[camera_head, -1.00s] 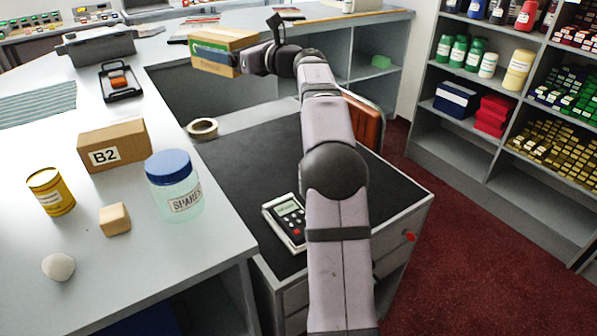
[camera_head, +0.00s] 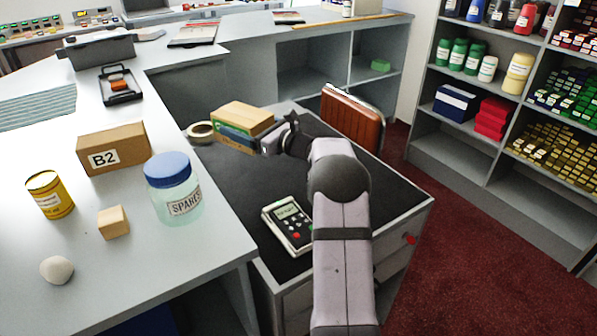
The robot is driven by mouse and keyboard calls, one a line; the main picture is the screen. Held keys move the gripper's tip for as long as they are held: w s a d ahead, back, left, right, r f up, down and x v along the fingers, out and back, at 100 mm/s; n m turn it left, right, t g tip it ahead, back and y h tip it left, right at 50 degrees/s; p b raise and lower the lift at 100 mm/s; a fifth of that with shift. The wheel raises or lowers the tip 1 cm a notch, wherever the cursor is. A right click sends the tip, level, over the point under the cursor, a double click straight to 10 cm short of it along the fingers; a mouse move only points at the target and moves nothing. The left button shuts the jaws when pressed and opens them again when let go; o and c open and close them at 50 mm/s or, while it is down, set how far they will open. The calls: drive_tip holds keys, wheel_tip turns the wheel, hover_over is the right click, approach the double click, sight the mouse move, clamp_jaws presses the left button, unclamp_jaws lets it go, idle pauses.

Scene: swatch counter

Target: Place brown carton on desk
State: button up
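The fingertips are small and partly hidden against the carton. Another brown box (camera_head: 114,148), marked B2, stands on the light counter to the left.
A tape roll (camera_head: 201,131) lies just left of the carton. A handheld meter (camera_head: 289,225) lies toward the desk's front. A brown chair back (camera_head: 352,118) stands behind the desk. A jar (camera_head: 174,190) stands near the counter edge. The desk's middle is clear.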

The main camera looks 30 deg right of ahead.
drive_tip(key=shift+f+p, duration=0.4)
drive_tip(key=shift+f, duration=5.15)
drive_tip(key=shift+f, duration=0.15)
drive_tip(key=o, duration=1.4)
drive_tip(key=shift+o, duration=0.2)
